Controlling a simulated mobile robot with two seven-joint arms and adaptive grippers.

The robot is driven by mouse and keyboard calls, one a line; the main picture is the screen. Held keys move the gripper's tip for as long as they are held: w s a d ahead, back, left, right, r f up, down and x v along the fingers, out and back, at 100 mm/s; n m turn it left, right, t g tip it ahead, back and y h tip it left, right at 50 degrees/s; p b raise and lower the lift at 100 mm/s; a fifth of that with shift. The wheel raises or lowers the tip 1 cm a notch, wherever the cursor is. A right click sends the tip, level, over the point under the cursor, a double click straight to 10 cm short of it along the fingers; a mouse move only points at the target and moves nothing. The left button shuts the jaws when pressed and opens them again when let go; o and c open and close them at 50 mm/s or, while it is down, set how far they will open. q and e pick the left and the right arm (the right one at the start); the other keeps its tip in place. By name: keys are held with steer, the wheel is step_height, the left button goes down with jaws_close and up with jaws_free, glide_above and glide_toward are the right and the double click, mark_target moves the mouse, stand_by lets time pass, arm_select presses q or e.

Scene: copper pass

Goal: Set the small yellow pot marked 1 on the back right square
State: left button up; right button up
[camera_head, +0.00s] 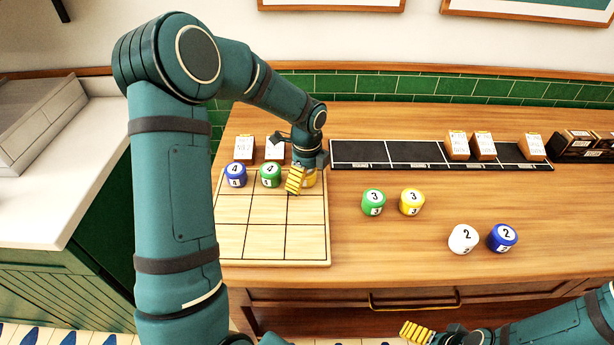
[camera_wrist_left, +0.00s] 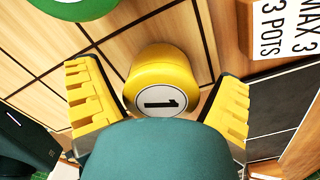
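The small yellow pot marked 1 (camera_wrist_left: 162,82) stands on the wooden grid board between the fingers of my left gripper (camera_wrist_left: 158,100). In the head view, the yellow pot (camera_head: 310,179) shows partly behind my left gripper (camera_head: 299,178), at the back right square of the board (camera_head: 250,243). The left fingers are spread, with a gap on each side of the pot. My right gripper (camera_head: 436,334) is at the bottom edge of the head view, away from the board; its finger opening is unclear.
A blue pot marked 4 (camera_head: 236,175) and a green pot marked 4 (camera_head: 270,175) stand on the back left and back middle squares. Green (camera_head: 373,202), yellow (camera_head: 411,202), white (camera_head: 463,239) and blue (camera_head: 502,238) pots stand right of the board. A black tray (camera_head: 390,154) lies behind.

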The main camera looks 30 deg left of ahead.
arm_select(q)
step_height(320, 180, up, 12)
steer(key=shift+r+p, duration=0.2)
steer(key=shift+p, duration=1.05)
